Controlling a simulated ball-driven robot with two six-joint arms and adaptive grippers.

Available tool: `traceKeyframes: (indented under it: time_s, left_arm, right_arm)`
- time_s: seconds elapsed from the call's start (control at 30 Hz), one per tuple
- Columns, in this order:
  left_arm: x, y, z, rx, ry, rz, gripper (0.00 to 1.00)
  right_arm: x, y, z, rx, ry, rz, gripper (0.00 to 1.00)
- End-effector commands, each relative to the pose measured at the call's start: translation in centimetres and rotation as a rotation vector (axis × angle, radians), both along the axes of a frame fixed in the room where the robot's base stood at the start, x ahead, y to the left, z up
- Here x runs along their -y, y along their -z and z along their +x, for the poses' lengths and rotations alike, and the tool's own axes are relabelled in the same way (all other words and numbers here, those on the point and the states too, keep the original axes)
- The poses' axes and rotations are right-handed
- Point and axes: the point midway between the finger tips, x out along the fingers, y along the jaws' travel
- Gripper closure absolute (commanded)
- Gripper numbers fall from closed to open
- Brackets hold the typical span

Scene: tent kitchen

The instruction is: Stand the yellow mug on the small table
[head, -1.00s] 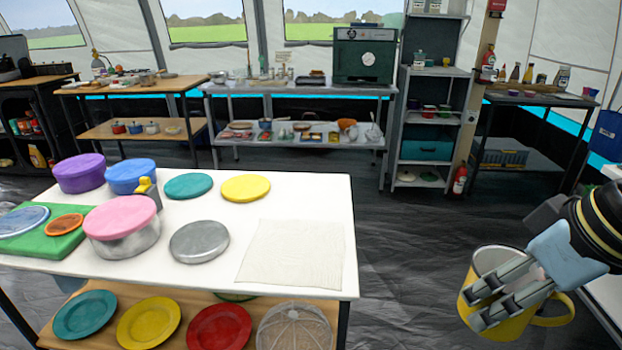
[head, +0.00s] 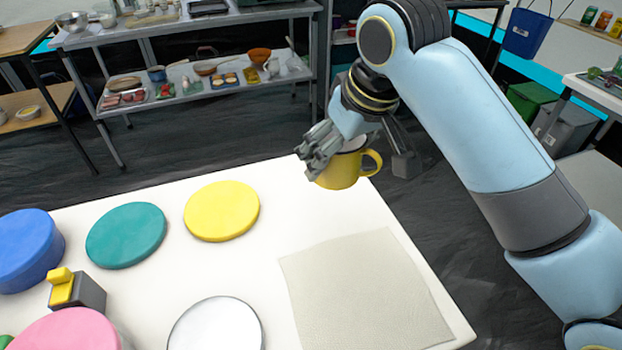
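The yellow mug (head: 341,174) is upright at the far right corner of the white table (head: 285,218), its handle pointing right. My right gripper (head: 318,152) is on the mug's left side with its fingers closed over the rim and wall. I cannot tell whether the mug's base touches the tabletop or is a little above it. A pale square cloth (head: 365,290) lies flat on the table, nearer than the mug. My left gripper is out of view.
A yellow lid (head: 222,211), a teal lid (head: 126,235) and a grey lid (head: 214,325) lie on the table. A blue container (head: 26,250), a pink lid (head: 65,332) and a small grey-and-yellow object (head: 77,290) crowd the left. Bare white tabletop lies between yellow lid and mug.

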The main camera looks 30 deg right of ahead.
Motion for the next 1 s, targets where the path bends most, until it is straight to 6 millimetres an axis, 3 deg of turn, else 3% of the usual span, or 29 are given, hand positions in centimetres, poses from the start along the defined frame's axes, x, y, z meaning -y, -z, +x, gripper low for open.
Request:
traceKeyframes:
  time_s: [0.2, 0.3, 0.43, 0.57, 0.8, 1.0]
  left_arm:
    - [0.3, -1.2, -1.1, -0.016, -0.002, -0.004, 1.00]
    - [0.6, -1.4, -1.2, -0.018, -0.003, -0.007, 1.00]
    - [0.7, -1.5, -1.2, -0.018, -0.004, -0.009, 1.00]
    - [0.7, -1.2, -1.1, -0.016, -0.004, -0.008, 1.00]
    - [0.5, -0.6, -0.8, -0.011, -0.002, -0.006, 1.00]
    - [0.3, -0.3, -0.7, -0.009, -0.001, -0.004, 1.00]
  right_arm:
    - [6.2, 0.8, 0.7, 0.001, 0.413, -0.008, 0.60]
    - [8.1, 1.0, 0.9, 0.002, 0.540, -0.007, 0.60]
    - [9.2, 1.3, 1.1, 0.001, 0.630, -0.001, 0.60]
    - [8.0, 2.4, 1.8, 0.000, 0.655, 0.007, 0.60]
    - [3.1, 5.8, 4.4, -0.002, 0.651, 0.006, 0.60]
    - [0.1, 7.8, 6.1, 0.000, 0.649, 0.002, 0.60]
